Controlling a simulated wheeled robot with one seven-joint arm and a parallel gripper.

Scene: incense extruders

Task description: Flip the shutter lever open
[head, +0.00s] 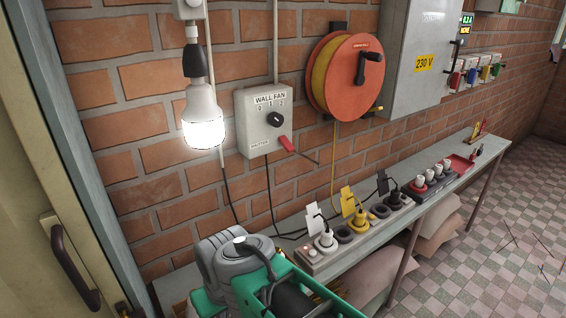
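A light grey control box (245,108) labelled WALL FAN hangs on the brick wall, with a black rotary knob (275,120) on its front. A small label at its lower left is hard to read and seems to say SHUTTER. A red lever (286,144) sits at the box's lower right edge and slants down to the right. A thin rod (307,156) shows just beyond it. My grey and green arm shows at the bottom, below and in front of the box, apart from the lever. My gripper's fingertips are not visible.
A lit bulb (203,122) hangs left of the box. An orange cable reel (347,78) is to its right. A narrow bench (425,190) below bears power strips (330,254) with several plugs and cables. A door with a dark handle (74,264) is at left. Tiled floor is open at right.

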